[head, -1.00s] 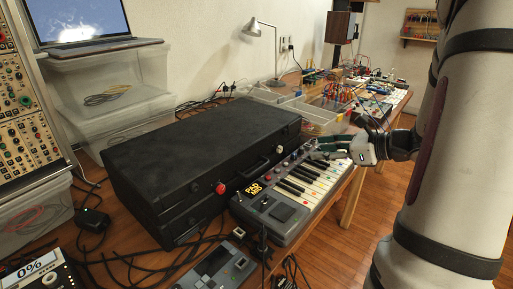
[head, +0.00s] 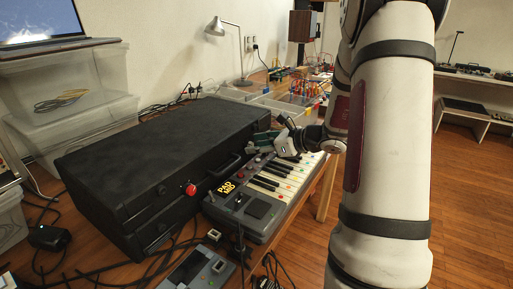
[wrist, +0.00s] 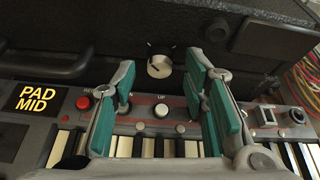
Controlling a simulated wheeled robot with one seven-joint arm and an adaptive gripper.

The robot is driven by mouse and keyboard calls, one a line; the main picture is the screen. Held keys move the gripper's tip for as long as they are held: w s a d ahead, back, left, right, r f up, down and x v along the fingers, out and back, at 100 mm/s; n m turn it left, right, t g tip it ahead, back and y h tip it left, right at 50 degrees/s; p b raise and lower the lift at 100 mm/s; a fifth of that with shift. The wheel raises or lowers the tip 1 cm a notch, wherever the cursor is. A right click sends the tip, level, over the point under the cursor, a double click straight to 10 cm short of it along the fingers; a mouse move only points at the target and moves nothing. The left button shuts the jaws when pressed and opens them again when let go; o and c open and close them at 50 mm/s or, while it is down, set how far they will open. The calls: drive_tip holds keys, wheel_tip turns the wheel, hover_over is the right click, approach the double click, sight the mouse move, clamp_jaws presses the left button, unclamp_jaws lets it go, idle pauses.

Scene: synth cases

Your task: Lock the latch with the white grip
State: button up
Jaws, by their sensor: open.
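A black case (head: 150,165) lies on the bench with its front toward the keyboard. In the wrist view a latch with a round white grip (wrist: 159,66) sits on the dark case front (wrist: 110,30), with a small dark mark at its top. My gripper (head: 264,142) is at the right part of the case front in the head view, and it hides the white grip there. In the wrist view my gripper (wrist: 163,82) is open, its teal fingers on either side of the white grip, with no contact visible. A second latch with a red grip (head: 191,189) is farther left.
A keyboard (head: 262,194) with a "PAD MID" display lies close in front of the case, below my gripper. The case handle (wrist: 55,62) sticks out at left in the wrist view. Cables (head: 180,248) and a grey device (head: 198,270) lie nearer.

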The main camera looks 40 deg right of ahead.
drive_tip(key=shift+w+a+f, duration=0.1)
drive_tip(key=shift+w+a, duration=0.05)
drive_tip(key=shift+w, duration=0.1)
clamp_jaws()
